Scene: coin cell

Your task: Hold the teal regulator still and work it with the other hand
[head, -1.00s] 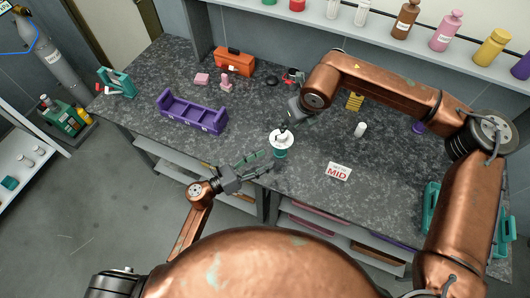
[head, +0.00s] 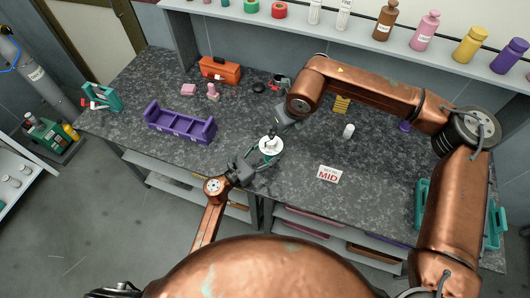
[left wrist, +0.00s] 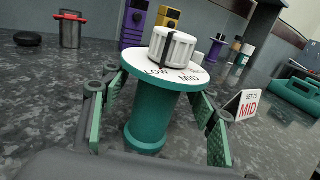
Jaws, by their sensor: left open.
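The teal regulator (left wrist: 150,112) stands upright on the bench, with a white dial disc and a ribbed white knob (left wrist: 173,48) on top. The dial reads LOW and MID at the front; a black line runs across the knob, its exact setting unclear. In the head view the white disc (head: 271,146) hides most of the teal body. My left gripper (head: 262,160) is open, its green-padded fingers on both sides of the body in the left wrist view (left wrist: 155,125), with visible gaps. My right gripper (head: 276,129) is near the knob in the head view; its fingers are unclear.
A SET TO MID sign (head: 329,174) stands right of the regulator. A purple rack (head: 180,124), an orange toolbox (head: 220,70) and a white bottle (head: 348,131) are on the bench. The bench between rack and regulator is clear.

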